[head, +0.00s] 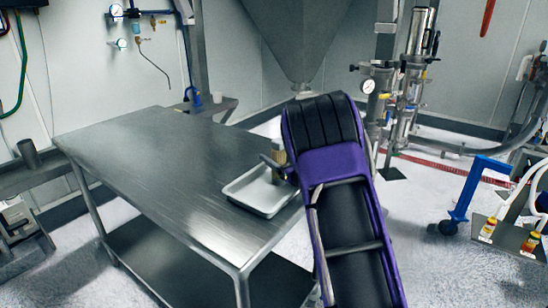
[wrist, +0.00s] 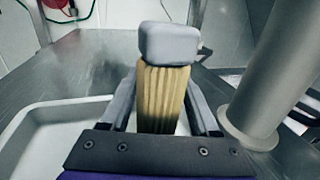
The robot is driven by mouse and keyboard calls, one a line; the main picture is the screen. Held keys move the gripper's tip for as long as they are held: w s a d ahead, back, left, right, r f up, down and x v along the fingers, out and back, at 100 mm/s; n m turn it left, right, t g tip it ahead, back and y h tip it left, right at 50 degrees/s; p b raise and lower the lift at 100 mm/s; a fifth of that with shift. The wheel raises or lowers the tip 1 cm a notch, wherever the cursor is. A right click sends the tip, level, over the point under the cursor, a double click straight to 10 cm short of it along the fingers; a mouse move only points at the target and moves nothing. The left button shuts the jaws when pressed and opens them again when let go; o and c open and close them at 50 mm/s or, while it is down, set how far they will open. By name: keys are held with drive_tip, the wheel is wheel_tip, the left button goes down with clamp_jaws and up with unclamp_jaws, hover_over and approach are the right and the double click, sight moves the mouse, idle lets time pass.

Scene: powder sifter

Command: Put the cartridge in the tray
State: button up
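The cartridge (wrist: 163,95) has a ribbed tan body and a grey cap. In the wrist view it stands upright between my gripper's fingers (wrist: 163,100), which appear to press on its sides. In the head view the cartridge (head: 279,157) shows small beside my gripper (head: 276,167), partly hidden by my purple and black arm. The tray (head: 240,190) is white and shallow, on the table's right end. My gripper and the cartridge are above its far right part. The tray rim (wrist: 50,106) also shows in the wrist view. The cartridge's lower end is hidden.
The steel table (head: 150,150) is mostly bare left of the tray. A grey flanged cylinder (wrist: 278,75) stands close on the right in the wrist view. A steel hopper (head: 300,40) hangs behind my arm. A blue wheeled frame (head: 470,195) stands at the right.

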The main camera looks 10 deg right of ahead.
drive_tip(key=shift+o, duration=1.2)
drive_tip(key=v, duration=1.2)
